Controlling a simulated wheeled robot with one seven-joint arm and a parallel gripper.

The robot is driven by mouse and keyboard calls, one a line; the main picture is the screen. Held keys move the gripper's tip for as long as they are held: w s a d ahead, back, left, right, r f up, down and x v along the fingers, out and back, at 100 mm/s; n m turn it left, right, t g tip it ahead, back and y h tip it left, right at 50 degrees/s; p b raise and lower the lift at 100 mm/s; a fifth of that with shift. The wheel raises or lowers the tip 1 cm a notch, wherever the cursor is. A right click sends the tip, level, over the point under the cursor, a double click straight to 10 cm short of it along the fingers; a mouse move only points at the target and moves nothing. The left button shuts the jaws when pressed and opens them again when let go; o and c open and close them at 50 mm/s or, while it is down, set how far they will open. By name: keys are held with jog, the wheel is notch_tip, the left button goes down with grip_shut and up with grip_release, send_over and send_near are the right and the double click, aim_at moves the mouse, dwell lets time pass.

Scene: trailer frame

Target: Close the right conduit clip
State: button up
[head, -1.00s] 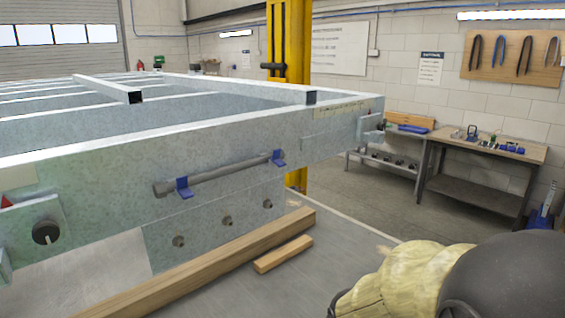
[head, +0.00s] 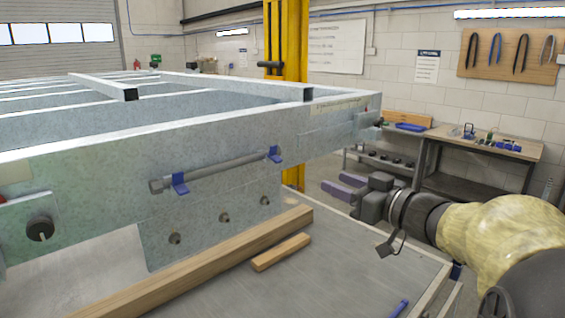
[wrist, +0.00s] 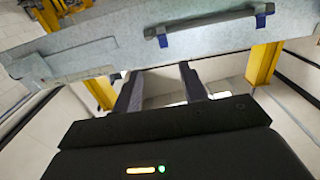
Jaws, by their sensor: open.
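The right conduit clip (head: 274,154) is a small blue piece at the right end of the grey conduit (head: 225,168) on the galvanized frame's side (head: 110,180). I cannot tell how far it is open. A second blue clip (head: 180,184) is near the conduit's left end. Both clips and the conduit (wrist: 212,27) show at the top of the wrist view, beyond my fingers. My gripper (head: 338,183) has purple fingers, spread apart and empty. It is right of the right clip, clear of the frame. It also shows in the wrist view (wrist: 161,70).
A long wooden beam (head: 200,268) and a short wood block (head: 281,252) lie on the surface below the conduit. A black knob (head: 40,229) is at the frame's left. A yellow post (head: 291,40) and a workbench (head: 480,147) stand behind.

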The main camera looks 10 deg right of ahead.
jog(key=shift+a, duration=0.15)
jog(key=p, duration=0.5)
send_near(279, 160)
jog(key=x, duration=0.9)
jog(key=shift+w, duration=0.1)
grip_shut()
